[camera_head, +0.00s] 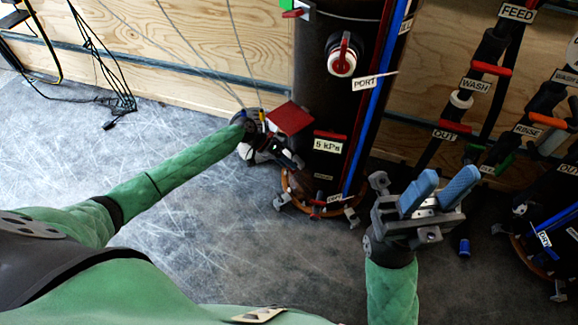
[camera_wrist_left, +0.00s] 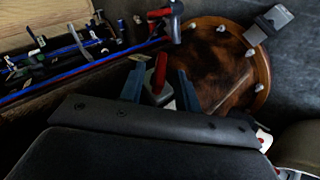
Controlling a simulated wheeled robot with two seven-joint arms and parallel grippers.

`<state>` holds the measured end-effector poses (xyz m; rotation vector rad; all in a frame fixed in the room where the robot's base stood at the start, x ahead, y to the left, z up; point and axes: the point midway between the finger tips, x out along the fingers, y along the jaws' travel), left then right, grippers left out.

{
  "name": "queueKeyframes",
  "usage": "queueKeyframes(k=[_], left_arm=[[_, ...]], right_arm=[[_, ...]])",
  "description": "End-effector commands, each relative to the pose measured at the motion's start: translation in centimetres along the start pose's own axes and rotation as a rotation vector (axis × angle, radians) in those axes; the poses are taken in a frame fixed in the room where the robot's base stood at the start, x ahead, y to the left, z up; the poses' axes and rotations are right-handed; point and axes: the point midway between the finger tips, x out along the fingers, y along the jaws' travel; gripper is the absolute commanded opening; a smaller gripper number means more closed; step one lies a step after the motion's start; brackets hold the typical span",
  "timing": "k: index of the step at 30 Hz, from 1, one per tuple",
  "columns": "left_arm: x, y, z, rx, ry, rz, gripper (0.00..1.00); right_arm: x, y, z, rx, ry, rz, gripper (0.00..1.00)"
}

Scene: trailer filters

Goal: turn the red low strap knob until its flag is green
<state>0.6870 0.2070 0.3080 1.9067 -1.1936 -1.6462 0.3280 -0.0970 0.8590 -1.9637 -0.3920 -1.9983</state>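In the left wrist view a red knob handle (camera_wrist_left: 160,72) on a pale grey body stands between the two blue fingers of my left gripper (camera_wrist_left: 159,88). The fingers are apart, one on each side, with no clear contact visible. In the head view my left gripper (camera_head: 284,153) is at the lower left side of the dark cylinder (camera_head: 312,100) and hides the knob. A square red flag (camera_head: 290,117) stands just above that gripper. My right gripper (camera_head: 438,192) is open and empty, to the right of the cylinder's base.
The cylinder has a red port knob (camera_head: 342,62), a 5 kPa label (camera_head: 328,145) and a blue pipe (camera_head: 370,100). Thin cables run down to its left. Labelled pipes with coloured handles (camera_head: 490,68) stand at the right.

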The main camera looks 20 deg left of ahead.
Motion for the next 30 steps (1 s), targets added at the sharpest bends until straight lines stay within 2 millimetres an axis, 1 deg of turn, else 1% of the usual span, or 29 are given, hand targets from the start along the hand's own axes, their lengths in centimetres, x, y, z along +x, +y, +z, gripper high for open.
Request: queueKeyframes(k=[1, 3, 11, 14, 16, 17, 25, 30], left_arm=[[0.59, -0.04, 0.02, 0.0, -0.001, 0.0, 0.33], [0.98, -0.04, 0.02, 0.0, 0.0, -0.001, 0.33], [1.14, -0.01, 0.0, 0.0, 0.0, -0.001, 0.33], [1.14, 0.0, 0.0, 0.0, 0.0, -0.001, 0.15], [1.13, -0.01, 0.0, 0.0, 0.0, -0.001, 0.01], [1.13, -0.01, 0.0, 0.0, 0.0, -0.001, 0.0], [1.16, -0.07, 0.0, -0.007, 0.001, 0.013, 0.0], [1.26, -0.22, -0.02, -0.032, 0.001, 0.071, 0.0]], right_arm=[[-0.12, -0.03, 0.01, 0.003, 0.001, 0.001, 0.36], [-0.13, -0.06, 0.02, 0.005, 0.001, 0.002, 0.36], [-0.09, -0.09, 0.0, 0.007, 0.001, 0.002, 0.36], [-0.09, -0.09, 0.01, 0.007, 0.001, 0.002, 0.36], [-0.09, -0.08, 0.01, 0.006, 0.001, 0.002, 0.36], [-0.09, -0.07, 0.02, 0.006, 0.001, 0.002, 0.36], [-0.19, -0.04, 0.03, 0.006, 0.0, 0.002, 0.36], [-0.43, -0.04, 0.08, 0.009, 0.0, 0.004, 0.36]])
